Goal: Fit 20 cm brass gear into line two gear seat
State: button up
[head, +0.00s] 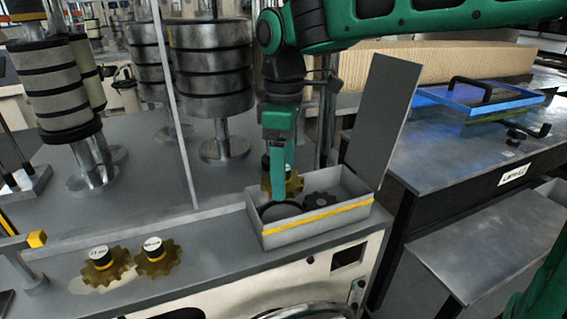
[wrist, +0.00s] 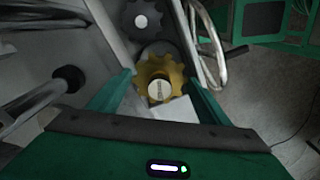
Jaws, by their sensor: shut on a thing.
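My gripper (head: 278,192) points down over the left part of an open grey box and is shut on a brass gear (head: 293,184). In the wrist view the brass gear (wrist: 148,70), with a pale hub, sits between the two fingertips. I cannot tell whether it touches the box floor, and its size mark is not readable. Two other brass gears, a left one (head: 89,274) and a right one (head: 171,264), lie on the machine's deck with black, white-topped labelled knobs at their centres. I cannot make out which place is the line two seat.
The grey box (head: 318,224) has a yellow stripe and a raised lid (head: 383,122) on its right. It holds a dark toothed gear (head: 320,200) and a dark round part (head: 281,212). Upright roller stacks (head: 212,70) and a thin post (head: 172,100) stand left of my arm.

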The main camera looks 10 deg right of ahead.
jog(key=shift+f, duration=3.9)
jog(key=shift+s+f, duration=0.25)
jog(key=shift+f, duration=0.15)
jog(key=o, duration=1.4)
jog(key=shift+s, duration=0.1)
jog(key=shift+o, duration=0.2)
jog(key=shift+w+r, duration=0.2)
jog(key=shift+r, duration=0.2)
notch_tip(320, 180, up, 11)
jog(key=shift+f, duration=0.1)
